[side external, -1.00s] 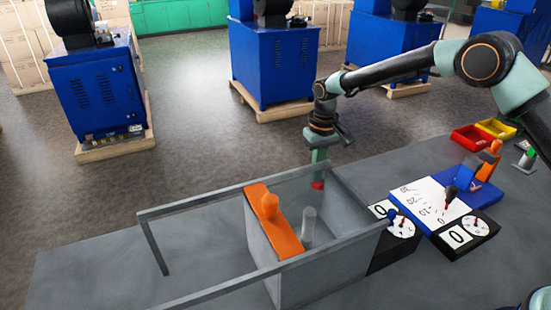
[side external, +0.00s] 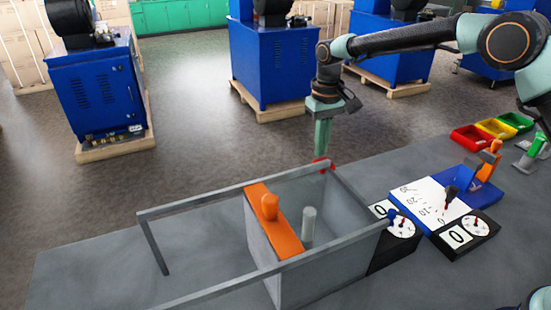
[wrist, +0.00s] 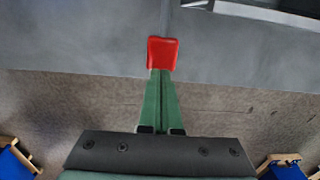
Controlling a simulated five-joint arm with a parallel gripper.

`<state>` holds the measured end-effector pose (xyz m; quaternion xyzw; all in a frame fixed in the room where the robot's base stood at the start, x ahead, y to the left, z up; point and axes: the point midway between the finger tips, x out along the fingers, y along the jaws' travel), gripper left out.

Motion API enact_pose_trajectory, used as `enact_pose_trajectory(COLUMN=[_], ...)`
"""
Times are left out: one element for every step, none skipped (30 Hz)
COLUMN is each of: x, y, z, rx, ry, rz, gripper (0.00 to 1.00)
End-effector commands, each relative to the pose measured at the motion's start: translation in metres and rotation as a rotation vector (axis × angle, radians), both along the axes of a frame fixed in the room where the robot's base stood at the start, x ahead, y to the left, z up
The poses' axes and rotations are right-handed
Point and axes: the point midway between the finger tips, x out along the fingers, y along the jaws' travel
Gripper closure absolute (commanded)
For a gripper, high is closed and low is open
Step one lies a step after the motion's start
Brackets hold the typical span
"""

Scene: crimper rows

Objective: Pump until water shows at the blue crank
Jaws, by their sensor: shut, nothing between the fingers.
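A small blue crank (side external: 392,214) stands on a white dial beside a card reading 0, right of the grey box. My gripper is left of and beyond it, apart from it. An orange slide with an upright knob (side external: 269,207) lies across the grey box (side external: 352,218). A grey post (side external: 309,225) stands inside the box. I see no water at the crank.
A blue unit with an orange lever (side external: 490,160) and a white numbered sheet (side external: 430,203) is at right, with a second dial (side external: 473,229) in front. Red (side external: 470,138), yellow and green bins stand behind. The grey rails (side external: 215,200) rise above the bench.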

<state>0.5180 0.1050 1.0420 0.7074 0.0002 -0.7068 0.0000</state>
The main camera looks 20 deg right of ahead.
Motion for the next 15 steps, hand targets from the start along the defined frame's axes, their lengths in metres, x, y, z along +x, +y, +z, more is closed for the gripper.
enact_pose_trajectory(x=[0.001,0.001,0.001,0.002,0.002,0.002,0.002,0.002,0.002,0.002,0.002,0.002,0.002,0.002,0.002], y=[0.000,0.000,0.000,0.000,0.000,0.000,0.000,0.000,0.000,0.000,0.000,0.000,0.000,0.000,0.000], z=[0.011,0.016,0.022,0.026,0.030,0.034,0.037,0.039,0.041,0.042,0.043,0.043,0.044,0.044,0.044], rx=[0.001,0.001,0.001,0.002,0.001,0.002,0.002,0.002,0.002,0.002,0.002,0.002,0.002,0.002,0.002], ry=[-0.006,-0.006,-0.007,-0.008,-0.007,-0.009,-0.009,-0.009,-0.008,-0.008,-0.008,-0.009,-0.009,-0.009,-0.009], rz=[0.000,0.000,-0.001,-0.001,-0.001,-0.001,-0.001,-0.001,-0.001,-0.001,-0.001,-0.001,-0.001,-0.001,-0.001], gripper=[1.00,1.00,1.00,1.00,1.00,1.00,1.00,1.00,1.00,1.00,1.00,1.00,1.00,1.00,1.00])
